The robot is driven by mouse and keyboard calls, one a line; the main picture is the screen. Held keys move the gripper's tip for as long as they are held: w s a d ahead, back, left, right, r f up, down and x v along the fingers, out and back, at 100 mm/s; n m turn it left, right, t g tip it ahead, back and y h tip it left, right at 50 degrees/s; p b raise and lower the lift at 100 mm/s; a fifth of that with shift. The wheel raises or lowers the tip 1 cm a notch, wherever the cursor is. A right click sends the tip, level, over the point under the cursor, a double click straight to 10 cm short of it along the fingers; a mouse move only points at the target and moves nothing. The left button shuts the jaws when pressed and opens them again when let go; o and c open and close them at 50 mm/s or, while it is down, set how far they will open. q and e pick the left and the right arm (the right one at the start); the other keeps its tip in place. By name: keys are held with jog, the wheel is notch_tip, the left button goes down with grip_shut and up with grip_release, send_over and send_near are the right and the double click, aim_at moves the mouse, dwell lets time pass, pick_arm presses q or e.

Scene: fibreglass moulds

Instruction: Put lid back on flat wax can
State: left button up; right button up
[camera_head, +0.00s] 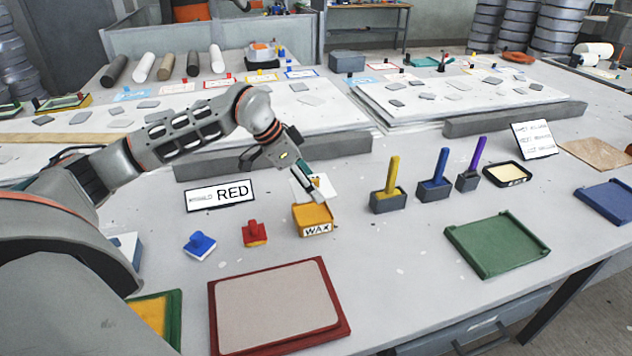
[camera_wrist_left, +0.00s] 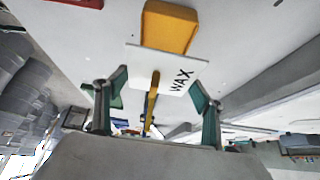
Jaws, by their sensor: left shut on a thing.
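The yellow can (camera_head: 313,215) with a white WAX label on its front stands on the table in the middle of the head view. It also shows in the wrist view (camera_wrist_left: 168,28). My left gripper (camera_head: 312,187) is above and just behind it. Its green fingers (camera_wrist_left: 158,88) are shut on the edges of a thin white lid (camera_wrist_left: 142,64), marked WAX, with a narrow yellow piece showing on it. The lid is tilted and apart from the can, and shows in the head view (camera_head: 301,190) partly behind the fingers. My right gripper is not in view.
A blue block (camera_head: 200,243) and a red block (camera_head: 254,233) stand left of the can, a RED sign (camera_head: 221,194) behind. Brush holders (camera_head: 388,202) and a dark flat tin (camera_head: 507,174) stand right. A red-framed mould (camera_head: 280,308) lies in front.

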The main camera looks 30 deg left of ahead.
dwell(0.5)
pick_arm(q)
jog(key=shift+f, duration=0.2)
jog(key=shift+f+b, duration=0.4)
jog(key=shift+f, duration=0.2)
jog(key=shift+f+b, duration=1.15)
jog(key=shift+f, duration=1.25)
jog(key=shift+f, duration=0.2)
jog(key=shift+p, duration=0.3)
jog(key=shift+f, duration=0.25)
jog(key=shift+f, duration=0.25)
